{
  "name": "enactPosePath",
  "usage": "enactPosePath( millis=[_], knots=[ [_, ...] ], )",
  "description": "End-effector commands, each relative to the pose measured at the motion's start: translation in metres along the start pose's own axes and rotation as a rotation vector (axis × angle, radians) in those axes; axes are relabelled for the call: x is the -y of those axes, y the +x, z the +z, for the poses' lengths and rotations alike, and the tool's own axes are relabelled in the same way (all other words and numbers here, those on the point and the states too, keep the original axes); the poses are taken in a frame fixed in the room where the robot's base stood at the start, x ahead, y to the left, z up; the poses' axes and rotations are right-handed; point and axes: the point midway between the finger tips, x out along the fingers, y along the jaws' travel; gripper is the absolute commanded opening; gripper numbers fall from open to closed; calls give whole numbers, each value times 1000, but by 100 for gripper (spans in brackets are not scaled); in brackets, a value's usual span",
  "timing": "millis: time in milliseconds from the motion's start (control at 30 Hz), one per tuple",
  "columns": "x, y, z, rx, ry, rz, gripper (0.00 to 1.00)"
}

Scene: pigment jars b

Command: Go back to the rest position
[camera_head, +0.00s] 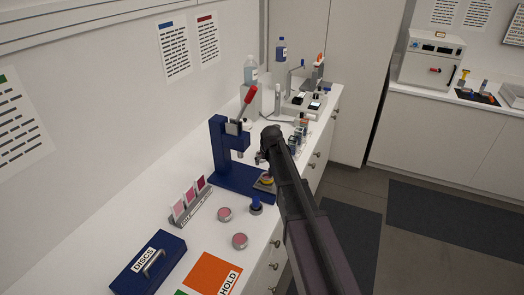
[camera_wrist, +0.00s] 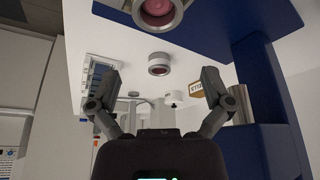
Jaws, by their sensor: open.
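My gripper (camera_head: 262,157) is beside the blue press (camera_head: 218,150) on the white counter, at the end of my dark arm. The wrist view shows both fingers spread apart with nothing between them (camera_wrist: 160,78). The press's blue frame (camera_wrist: 285,75) fills the right of that view. A round holder with a pink face (camera_wrist: 157,12) is at its top.
Two round pink jars (camera_head: 240,240), a blue-topped piece (camera_head: 256,204), a swatch rack (camera_head: 189,200), a blue DISCS box (camera_head: 148,264) and an orange HOLD mat (camera_head: 212,274) occupy the near counter. Bottles stand behind. Floor at right (camera_head: 360,185) is clear.

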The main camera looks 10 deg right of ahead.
Motion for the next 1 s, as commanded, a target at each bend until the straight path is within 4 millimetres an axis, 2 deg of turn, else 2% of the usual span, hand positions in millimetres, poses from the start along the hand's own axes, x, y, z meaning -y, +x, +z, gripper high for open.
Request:
enactPosePath(
  millis=[200,367,567,800,900,1000],
  knots=[
    [0,-2,6,6,0,0,100],
    [-1,-11,33,39,0,0,100],
    [-3,-32,100,127,0,1,100],
    [-5,-67,199,262,0,2,100],
    [-6,-80,234,313,0,1,100],
    [-6,-90,259,352,0,1,100]
  ],
)
